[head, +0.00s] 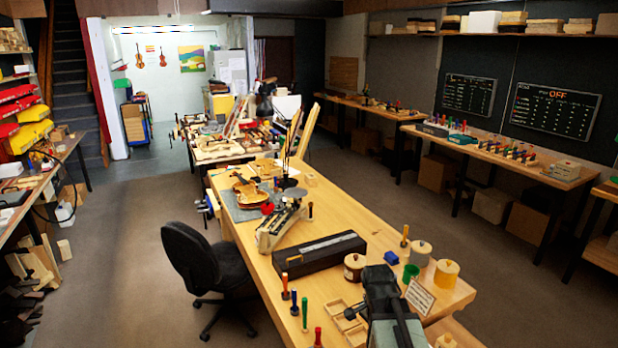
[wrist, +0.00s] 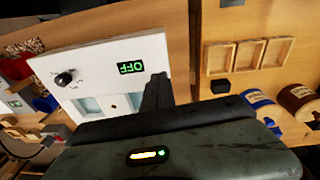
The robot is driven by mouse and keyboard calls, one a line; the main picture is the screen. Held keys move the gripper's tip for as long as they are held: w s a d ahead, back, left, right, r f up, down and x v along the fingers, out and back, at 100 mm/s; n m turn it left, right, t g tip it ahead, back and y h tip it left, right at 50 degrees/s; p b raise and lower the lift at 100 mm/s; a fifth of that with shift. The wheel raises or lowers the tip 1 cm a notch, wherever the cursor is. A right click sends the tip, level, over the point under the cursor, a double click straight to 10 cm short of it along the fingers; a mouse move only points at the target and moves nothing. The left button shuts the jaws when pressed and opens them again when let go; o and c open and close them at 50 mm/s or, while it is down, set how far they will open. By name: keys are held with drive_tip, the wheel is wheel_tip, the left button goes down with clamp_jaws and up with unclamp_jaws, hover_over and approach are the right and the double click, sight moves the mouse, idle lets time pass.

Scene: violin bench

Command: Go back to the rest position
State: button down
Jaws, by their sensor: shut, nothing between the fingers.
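My gripper (head: 354,310) is over the near end of the long wooden bench (head: 352,215) in the head view, close to the small wooden tray. In the wrist view its dark fingers (wrist: 157,92) are together and empty. They stand in front of a white panel (wrist: 100,68) that has a black knob (wrist: 64,78) and a green display (wrist: 130,67) reading OFF upside down. The lower part of the panel is hidden behind my gripper. Whether the fingers touch the panel I cannot tell.
A wooden compartment tray (wrist: 235,58) and lidded pots (wrist: 262,103) are beside the gripper in the wrist view. On the bench are a long black case (head: 320,253), a violin (head: 250,190) and several coloured-handled tools (head: 304,315). A black chair (head: 205,262) stands at left.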

drive_tip(key=s+a+n+y, duration=0.1)
drive_tip(key=s+a+n, duration=0.1)
drive_tip(key=a+n, duration=0.5)
drive_tip(key=n, duration=0.5)
drive_tip(key=shift+a+f+n, duration=0.2)
drive_tip(key=shift+a+n, duration=0.2)
